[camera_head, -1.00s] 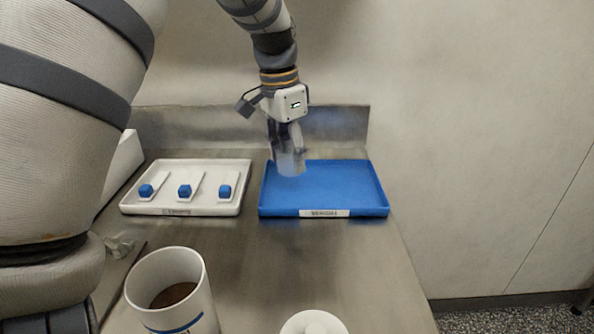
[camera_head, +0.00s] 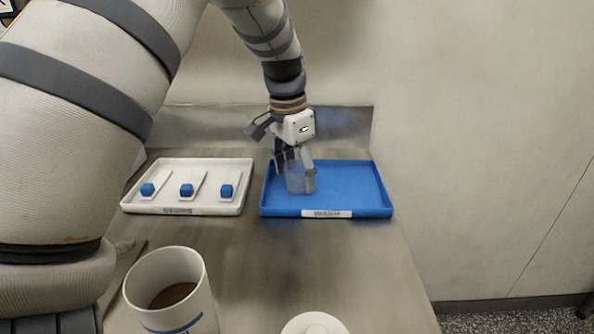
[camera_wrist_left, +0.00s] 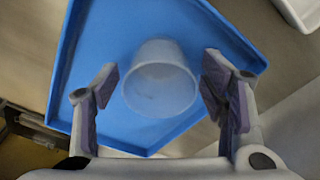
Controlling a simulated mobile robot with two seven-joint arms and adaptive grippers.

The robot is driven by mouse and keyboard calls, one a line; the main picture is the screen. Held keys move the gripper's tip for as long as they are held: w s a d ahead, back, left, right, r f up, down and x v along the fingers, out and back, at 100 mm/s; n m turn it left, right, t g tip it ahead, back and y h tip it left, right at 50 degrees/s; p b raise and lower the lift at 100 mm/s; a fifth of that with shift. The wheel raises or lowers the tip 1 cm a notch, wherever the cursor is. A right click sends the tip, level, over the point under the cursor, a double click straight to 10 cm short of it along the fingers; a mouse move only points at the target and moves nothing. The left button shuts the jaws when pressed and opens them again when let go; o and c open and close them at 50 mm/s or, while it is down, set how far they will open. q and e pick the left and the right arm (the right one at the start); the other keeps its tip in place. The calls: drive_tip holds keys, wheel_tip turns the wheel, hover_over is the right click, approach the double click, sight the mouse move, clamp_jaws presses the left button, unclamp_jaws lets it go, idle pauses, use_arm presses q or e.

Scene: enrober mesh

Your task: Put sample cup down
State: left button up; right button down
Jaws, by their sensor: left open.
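A translucent sample cup (camera_head: 301,178) stands in the left part of the blue tray (camera_head: 352,190). My left gripper (camera_head: 294,160) comes down from above at the cup. In the left wrist view the cup (camera_wrist_left: 160,80) is between the two open fingers of the left gripper (camera_wrist_left: 160,95), with a gap on each side. The cup looks upright on the blue tray floor (camera_wrist_left: 120,25). The fingers partly cover the cup in the head view. My right gripper is not in view.
A white tray (camera_head: 165,206) with several blue-headed items lies left of the blue tray. A white container with brown contents (camera_head: 165,265) and a white lid with a knob (camera_head: 314,325) are at the front. A wall stands behind. The right of the blue tray is empty.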

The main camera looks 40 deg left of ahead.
use_arm(q)
wheel_tip(320, 180, up, 12)
drive_tip(key=s, duration=0.1)
drive_tip(key=shift+s+a, duration=0.2)
idle(0.3)
